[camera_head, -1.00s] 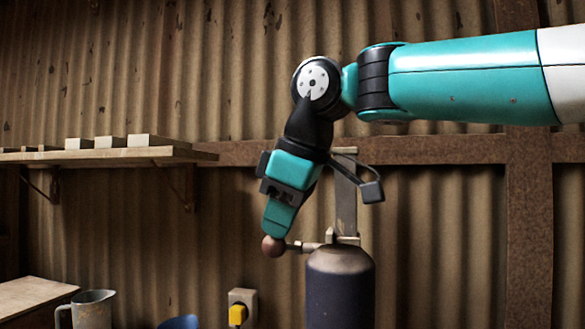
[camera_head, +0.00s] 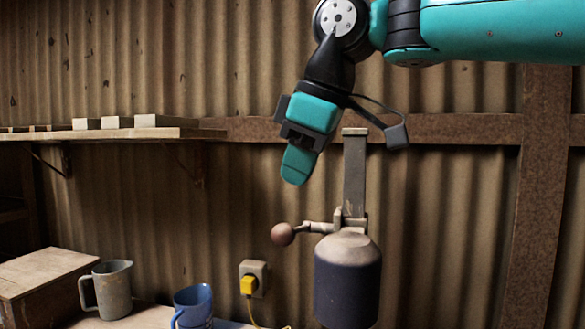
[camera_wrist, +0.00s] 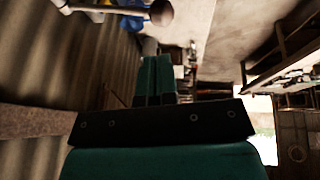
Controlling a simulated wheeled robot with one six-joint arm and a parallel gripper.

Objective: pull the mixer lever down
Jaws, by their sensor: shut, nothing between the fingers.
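The mixer (camera_head: 347,280) is a dark rounded cylinder with a pale top, below a flat metal bracket (camera_head: 354,175) on the wall. Its lever (camera_head: 318,227) sticks out to the left, nearly level and slightly lower at the round brown knob (camera_head: 283,235). The knob also shows at the top of the wrist view (camera_wrist: 161,12), with the lever rod (camera_wrist: 105,9) to its left. My teal gripper (camera_head: 292,180) is shut and empty, pointing down. It is above the knob, with a clear gap between them.
A shelf (camera_head: 110,133) with several pale blocks is on the left wall. Below stand a grey jug (camera_head: 112,290), a blue mug (camera_head: 193,305) and a wooden box (camera_head: 40,275). A yellow plug (camera_head: 249,285) sits in a wall socket. Free room lies left of the lever.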

